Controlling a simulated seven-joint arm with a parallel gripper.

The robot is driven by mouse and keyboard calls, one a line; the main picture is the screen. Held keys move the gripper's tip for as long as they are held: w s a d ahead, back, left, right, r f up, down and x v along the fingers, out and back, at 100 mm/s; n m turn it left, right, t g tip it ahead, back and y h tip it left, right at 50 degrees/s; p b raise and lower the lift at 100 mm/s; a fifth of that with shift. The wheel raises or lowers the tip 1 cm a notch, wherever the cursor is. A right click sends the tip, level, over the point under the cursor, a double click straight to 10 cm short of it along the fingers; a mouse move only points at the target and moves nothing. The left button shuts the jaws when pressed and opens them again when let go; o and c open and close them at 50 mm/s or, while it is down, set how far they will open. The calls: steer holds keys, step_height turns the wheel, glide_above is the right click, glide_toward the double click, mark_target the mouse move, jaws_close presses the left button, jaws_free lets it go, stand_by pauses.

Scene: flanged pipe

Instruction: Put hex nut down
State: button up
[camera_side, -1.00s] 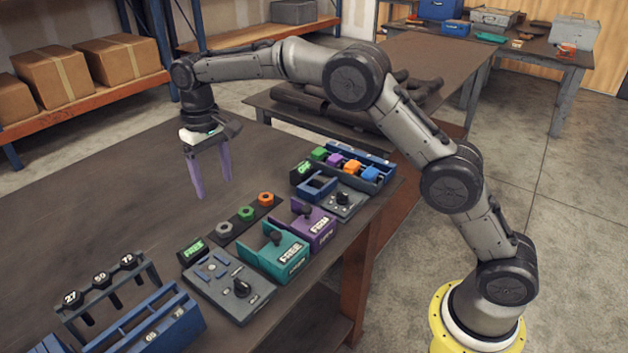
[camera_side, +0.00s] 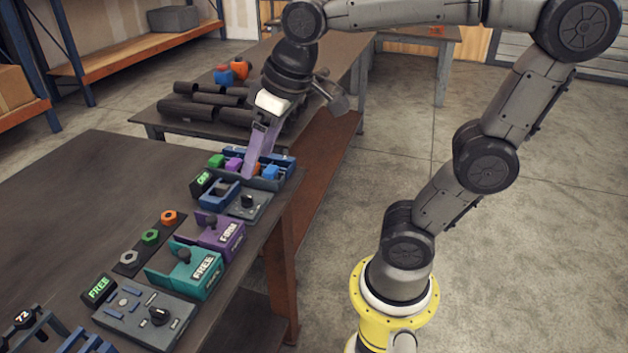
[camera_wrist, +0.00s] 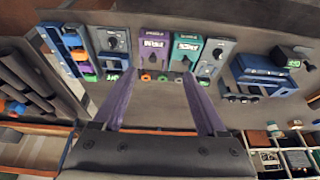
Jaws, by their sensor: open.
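Three hex nuts lie in a row on a dark strip in the side view: a grey nut (camera_side: 128,257), a green nut (camera_side: 150,237) and an orange nut (camera_side: 169,217). My gripper (camera_side: 254,172) has two long purple fingers and shows nearly edge-on, in front of the blue bin at the table's far right end. In the wrist view my gripper (camera_wrist: 157,75) is open, with its fingers well apart and nothing held between them. The nuts show small and distant between the fingertips there.
The blue bin (camera_side: 284,181) holds several coloured blocks. A purple FIRM holder (camera_side: 220,233), a teal FREE holder (camera_side: 183,268) and a grey knob panel (camera_side: 145,318) line the table's right edge. Dark pipes (camera_side: 205,100) lie on a table behind. The left tabletop is clear.

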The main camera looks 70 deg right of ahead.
steer(key=s+d+f+t, duration=0.1)
steer(key=s+f, duration=0.4)
steer(key=s, duration=0.3)
steer(key=shift+s, duration=0.35)
